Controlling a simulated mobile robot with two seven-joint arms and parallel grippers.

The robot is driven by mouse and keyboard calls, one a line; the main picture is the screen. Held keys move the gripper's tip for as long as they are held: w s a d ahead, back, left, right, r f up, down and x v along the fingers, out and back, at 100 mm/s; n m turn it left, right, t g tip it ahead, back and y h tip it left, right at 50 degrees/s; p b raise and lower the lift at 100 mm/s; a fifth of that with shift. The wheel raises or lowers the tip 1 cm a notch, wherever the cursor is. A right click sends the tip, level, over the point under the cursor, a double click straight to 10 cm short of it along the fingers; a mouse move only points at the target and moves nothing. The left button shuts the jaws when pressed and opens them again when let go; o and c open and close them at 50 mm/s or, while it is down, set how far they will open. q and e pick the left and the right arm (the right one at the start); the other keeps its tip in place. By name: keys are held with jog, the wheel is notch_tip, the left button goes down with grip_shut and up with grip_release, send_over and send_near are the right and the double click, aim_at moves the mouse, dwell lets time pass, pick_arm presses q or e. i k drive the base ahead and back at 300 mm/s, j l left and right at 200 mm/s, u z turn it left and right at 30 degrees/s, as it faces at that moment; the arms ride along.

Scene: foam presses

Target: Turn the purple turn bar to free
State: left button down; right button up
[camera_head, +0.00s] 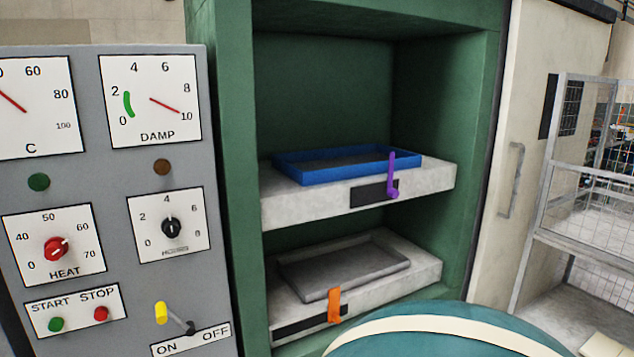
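The purple turn bar (392,174) is on the front edge of the upper shelf (290,207), at the right end of a black plate (368,195). It stands nearly upright, its top reaching in front of the rim of a blue tray (345,171) that lies on that shelf. Its lower end has a round knob-like pivot. Neither of my grippers is in view, so nothing touches the bar.
Below, an orange bar (334,305) sits on the lower shelf (425,279) with a grey tray (340,272). A control panel (115,210) stands at left, a wire cage (570,200) at right.

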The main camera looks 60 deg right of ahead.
aim_at(392, 192)
jog(key=z, duration=2.5)
jog(key=i+l, duration=0.1)
jog(key=l, duration=0.25)
jog(key=i+l+z, duration=0.1)
jog(key=l, duration=0.3)
jog(key=i+l, duration=0.1)
jog(key=l, duration=0.25)
jog(key=i+l, duration=0.1)
jog(key=l, duration=0.25)
jog(key=l+z, duration=0.05)
